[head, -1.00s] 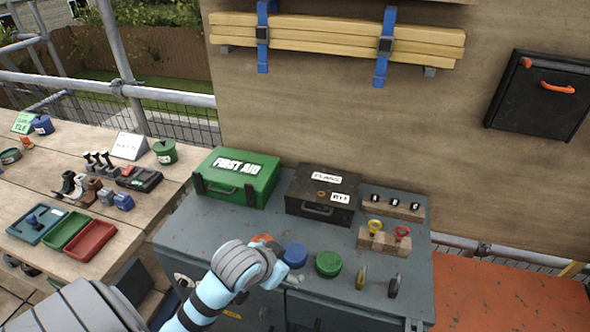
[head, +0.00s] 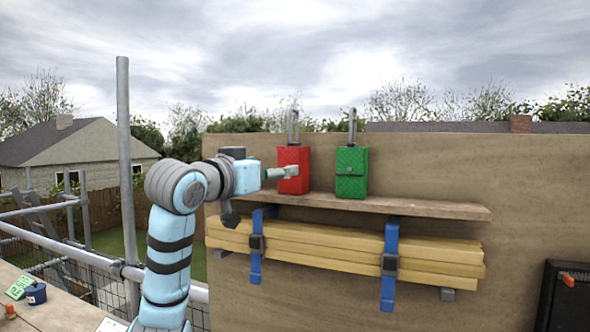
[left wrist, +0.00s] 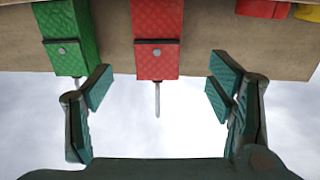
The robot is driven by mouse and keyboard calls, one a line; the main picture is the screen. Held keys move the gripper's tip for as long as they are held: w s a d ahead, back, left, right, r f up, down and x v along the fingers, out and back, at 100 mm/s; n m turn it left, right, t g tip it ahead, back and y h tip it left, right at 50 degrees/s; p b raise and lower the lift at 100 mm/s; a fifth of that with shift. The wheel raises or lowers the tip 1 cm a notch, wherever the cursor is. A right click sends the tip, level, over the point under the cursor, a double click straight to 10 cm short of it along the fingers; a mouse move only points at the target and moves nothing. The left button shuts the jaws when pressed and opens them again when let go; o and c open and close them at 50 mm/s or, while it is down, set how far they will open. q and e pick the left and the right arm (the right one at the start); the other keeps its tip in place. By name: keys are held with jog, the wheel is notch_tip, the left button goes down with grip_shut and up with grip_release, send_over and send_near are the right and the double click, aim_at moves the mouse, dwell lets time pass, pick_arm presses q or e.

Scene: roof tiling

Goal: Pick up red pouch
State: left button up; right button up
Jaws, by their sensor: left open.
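The red pouch (head: 293,170) stands on the wooden shelf, with a grey loop rising above its top. It also shows upside down in the left wrist view (left wrist: 157,60), ahead of the space between my fingers. My left gripper (head: 285,172) is level with the pouch in the head view. In the left wrist view my left gripper (left wrist: 157,90) is open, with one finger on each side of the pouch's line and nothing between the pads. Contact with the pouch does not show. My right gripper is not in view.
A green pouch (head: 351,172) stands just right of the red one on the shelf (head: 420,208). Planks (head: 340,250) in blue straps hang below. A black box (head: 565,300) is at lower right. Red and yellow items (left wrist: 265,8) show at the wrist view's top corner.

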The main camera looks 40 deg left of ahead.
pick_arm(q)
jog(key=p, duration=0.3)
send_over(290, 194)
jog(key=w, duration=0.1)
jog(key=shift+a+f, duration=0.1)
jog(key=shift+a, duration=0.2)
jog(key=shift+s, duration=0.2)
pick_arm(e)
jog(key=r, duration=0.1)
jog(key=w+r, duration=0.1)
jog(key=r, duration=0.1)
pick_arm(q)
jog(key=c, duration=1.6)
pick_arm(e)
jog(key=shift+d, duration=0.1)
